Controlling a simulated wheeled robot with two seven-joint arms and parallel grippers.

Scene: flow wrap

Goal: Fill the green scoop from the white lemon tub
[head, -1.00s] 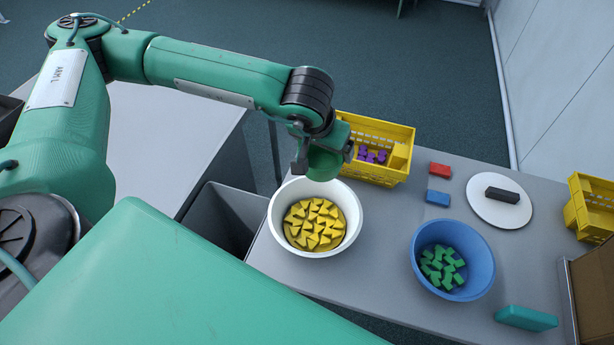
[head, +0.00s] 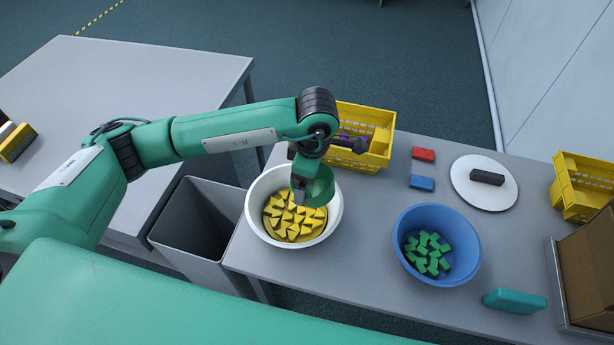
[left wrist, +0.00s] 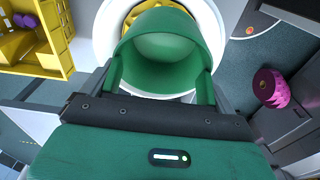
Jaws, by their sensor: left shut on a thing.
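The white tub (head: 254,222) stands at the left end of the grey table and holds many yellow wedge pieces (head: 290,218). My left gripper (head: 301,184) is shut on the green scoop (head: 321,188), which is over the back right part of the tub. In the left wrist view the scoop (left wrist: 160,48) sits between the fingers, with the tub's white rim (left wrist: 110,30) behind it. I see no yellow pieces in the visible part of the scoop. Whether it touches the pieces in the tub, I cannot tell. My right gripper is not in view.
A yellow crate (head: 377,120) with purple pieces stands just behind the tub. A blue bowl (head: 470,272) with green pieces is to the right. Red (head: 423,154) and blue (head: 422,183) blocks lie between. A grey bin (head: 178,238) stands left of the table.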

